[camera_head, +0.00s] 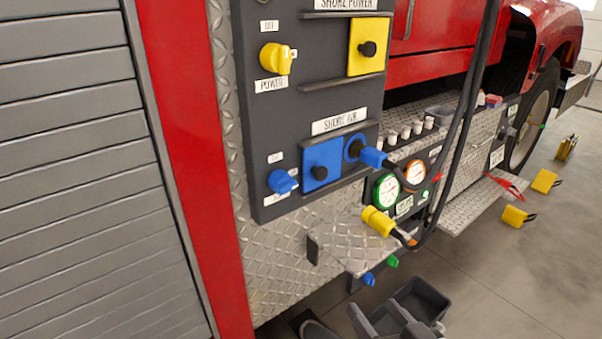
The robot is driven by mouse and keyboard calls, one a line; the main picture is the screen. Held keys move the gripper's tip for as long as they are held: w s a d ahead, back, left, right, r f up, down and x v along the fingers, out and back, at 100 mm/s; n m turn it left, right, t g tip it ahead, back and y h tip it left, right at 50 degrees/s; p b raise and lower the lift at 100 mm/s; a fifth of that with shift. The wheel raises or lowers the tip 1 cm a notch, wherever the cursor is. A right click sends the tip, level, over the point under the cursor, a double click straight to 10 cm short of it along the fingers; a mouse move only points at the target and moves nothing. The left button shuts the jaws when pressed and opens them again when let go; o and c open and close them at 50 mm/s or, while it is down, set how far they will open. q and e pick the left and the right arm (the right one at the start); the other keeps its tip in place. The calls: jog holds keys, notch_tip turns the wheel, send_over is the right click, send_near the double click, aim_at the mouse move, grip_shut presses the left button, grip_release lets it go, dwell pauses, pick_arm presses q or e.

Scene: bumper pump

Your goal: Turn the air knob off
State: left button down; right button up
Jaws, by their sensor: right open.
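The blue air knob (283,181) sits at the lower left of the dark control panel (330,100), under the SHORE AIR label (339,120). It has small white labels above and below it, and its lever points to the right. My right gripper (392,309) is dark grey and open at the bottom of the view, well below and to the right of the knob, touching nothing that I can see. My left gripper is not clearly in view.
A yellow power knob (277,57) is higher on the panel. A diamond-plate step (350,242) with a yellow connector (378,221) juts out below.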

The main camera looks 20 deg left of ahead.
aim_at(289, 187)
jog(key=w+a+r+n+g+y+p, duration=0.1)
jog(key=w+a+r+n+y, duration=0.15)
jog(key=r, duration=0.35)
jog(key=w+a+r+n+y+p, duration=0.1)
jog(key=a+r+y, duration=0.1)
jog(key=a+r, duration=0.3)
jog(key=x, duration=1)
jog(key=r+x, duration=0.1)
jog(key=x, duration=0.4)
jog(key=shift+d+p, duration=0.1)
jog(key=shift+p, duration=0.2)
jog(key=c, duration=0.9)
